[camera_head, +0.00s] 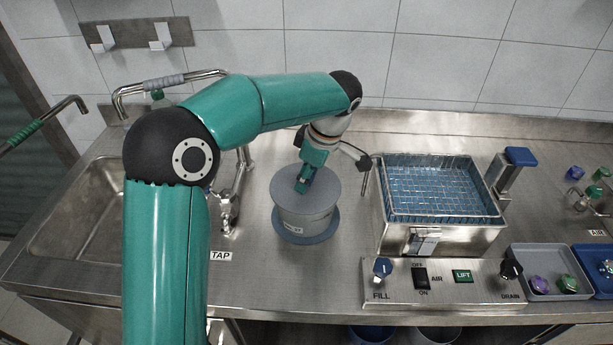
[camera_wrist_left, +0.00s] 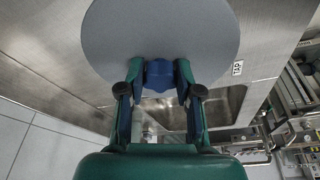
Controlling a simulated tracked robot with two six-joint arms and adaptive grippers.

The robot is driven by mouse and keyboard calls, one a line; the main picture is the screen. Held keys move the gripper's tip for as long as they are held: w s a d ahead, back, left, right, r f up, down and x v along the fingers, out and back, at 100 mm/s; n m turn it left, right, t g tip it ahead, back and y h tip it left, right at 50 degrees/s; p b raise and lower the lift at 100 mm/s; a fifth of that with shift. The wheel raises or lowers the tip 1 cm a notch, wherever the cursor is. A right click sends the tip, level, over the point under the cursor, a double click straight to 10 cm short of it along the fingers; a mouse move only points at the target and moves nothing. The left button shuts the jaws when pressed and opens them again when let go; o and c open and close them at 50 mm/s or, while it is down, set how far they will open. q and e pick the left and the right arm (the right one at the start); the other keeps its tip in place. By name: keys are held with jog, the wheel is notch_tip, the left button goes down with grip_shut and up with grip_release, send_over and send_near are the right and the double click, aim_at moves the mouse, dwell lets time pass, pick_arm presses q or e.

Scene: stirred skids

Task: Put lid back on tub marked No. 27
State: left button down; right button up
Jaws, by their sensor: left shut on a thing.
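The round grey lid (camera_head: 325,178) is at the mouth of the grey tub (camera_head: 305,222), roughly level and nearly centred over it. I cannot tell whether it rests on the rim or hangs just above. The tub stands upright on a blue-grey round base (camera_head: 310,239); its small label is too small to read. My left gripper (camera_head: 304,185) reaches down from above and is shut on the lid's blue knob. In the left wrist view the gripper (camera_wrist_left: 160,80) has a finger on each side of the knob (camera_wrist_left: 159,74), with the lid (camera_wrist_left: 160,30) beyond. My right gripper does not show.
A sink (camera_head: 85,215) and tap are left of the tub. A steel bath with a wire basket (camera_head: 440,185) stands close on its right, behind a control panel (camera_head: 443,283). A grey tray (camera_head: 545,257) with coloured knobs is further right. The counter in front of the tub is clear.

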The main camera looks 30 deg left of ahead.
pick_arm(q)
jog(key=c, duration=0.7)
grip_release()
jog(key=shift+o, duration=0.3)
jog(key=o, duration=0.4)
jog(key=shift+r, duration=0.1)
jog(key=shift+r+p, duration=2.6)
jog(key=shift+r, duration=0.85)
